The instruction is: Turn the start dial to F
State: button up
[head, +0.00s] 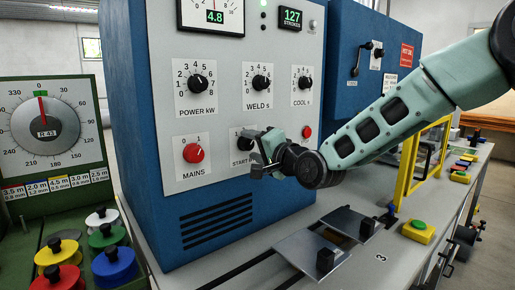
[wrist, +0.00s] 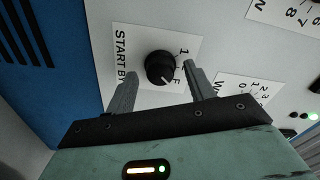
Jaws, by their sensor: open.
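The start dial is a black round knob (wrist: 160,67) on a white plate (wrist: 128,42) lettered START BY, with the marks 1 and F on its right side in the wrist view. A pale pointer line on the knob slants down and right, towards the F side; its exact setting is hard to tell. My gripper (wrist: 159,72) is open, one finger on each side of the knob with gaps showing. Whether the fingertips reach around it in depth is unclear. In the head view my gripper (head: 260,152) covers most of the dial; part of its plate (head: 237,133) shows.
The red MAINS dial (head: 193,153) is left of the start dial, and the POWER (head: 198,83), WELD (head: 261,83) and COOL (head: 304,83) knobs are above. A red button (head: 307,131) is to the right. Flat dark plates (head: 312,252) lie on the bench below.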

jog(key=b+v, duration=0.1)
jog(key=v, duration=1.6)
jog(key=shift+s+d, duration=0.15)
